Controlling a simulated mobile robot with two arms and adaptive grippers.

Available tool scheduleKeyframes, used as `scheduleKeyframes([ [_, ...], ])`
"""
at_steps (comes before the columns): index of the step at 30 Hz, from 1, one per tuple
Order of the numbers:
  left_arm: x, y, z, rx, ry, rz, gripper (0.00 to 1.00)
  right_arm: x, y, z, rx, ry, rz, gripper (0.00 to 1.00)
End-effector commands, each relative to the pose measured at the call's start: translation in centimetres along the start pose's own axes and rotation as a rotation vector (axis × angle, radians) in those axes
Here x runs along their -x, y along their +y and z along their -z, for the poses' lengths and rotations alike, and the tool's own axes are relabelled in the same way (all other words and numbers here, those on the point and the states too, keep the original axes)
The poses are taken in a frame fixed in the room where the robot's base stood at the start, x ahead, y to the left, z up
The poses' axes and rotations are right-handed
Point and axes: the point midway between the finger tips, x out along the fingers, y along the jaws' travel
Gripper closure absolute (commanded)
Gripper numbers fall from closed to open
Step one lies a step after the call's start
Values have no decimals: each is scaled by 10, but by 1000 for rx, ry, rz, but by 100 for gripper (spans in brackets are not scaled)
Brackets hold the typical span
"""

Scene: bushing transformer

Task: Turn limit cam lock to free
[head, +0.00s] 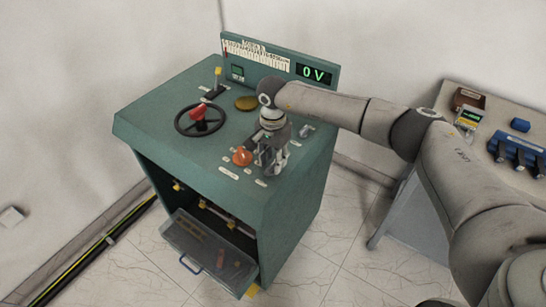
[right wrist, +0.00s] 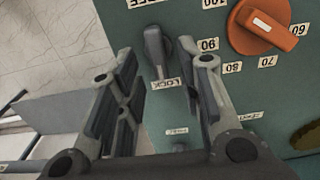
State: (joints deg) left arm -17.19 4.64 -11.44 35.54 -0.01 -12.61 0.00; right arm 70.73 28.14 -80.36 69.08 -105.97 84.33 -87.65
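The limit cam lock is a small grey lever (right wrist: 155,48) on the green panel, seen in the right wrist view. Its end points at the LOCK label (right wrist: 166,83); a partly cut-off label ending in "EE" (right wrist: 148,3) is at the top edge. My right gripper (right wrist: 158,98) is open, with one finger on each side of the lever and visible gaps between. In the head view my right gripper (head: 271,160) points down over the cabinet top, right of the orange dial, and hides the lever. My left gripper is not in view.
An orange dial (right wrist: 262,24) with a number scale is close to the right finger; it also shows in the head view (head: 242,157). The green cabinet (head: 150,120) also carries a red-hubbed handwheel (head: 200,120) and a 0 V display (head: 313,74). An open drawer (head: 210,252) juts out below.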

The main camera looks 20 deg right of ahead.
Motion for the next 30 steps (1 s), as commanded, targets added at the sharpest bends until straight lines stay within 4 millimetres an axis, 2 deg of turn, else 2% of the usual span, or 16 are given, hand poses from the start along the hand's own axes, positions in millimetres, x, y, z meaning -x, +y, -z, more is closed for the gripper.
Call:
scheduleKeyframes([
  [4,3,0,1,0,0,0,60,-8,0,0,0,0,0,66],
  [12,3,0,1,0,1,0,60,-10,0,0,1,0,1,66],
  [20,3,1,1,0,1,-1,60,-10,0,0,0,0,1,100],
  [30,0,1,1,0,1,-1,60,-10,0,0,-21,0,2,100],
])
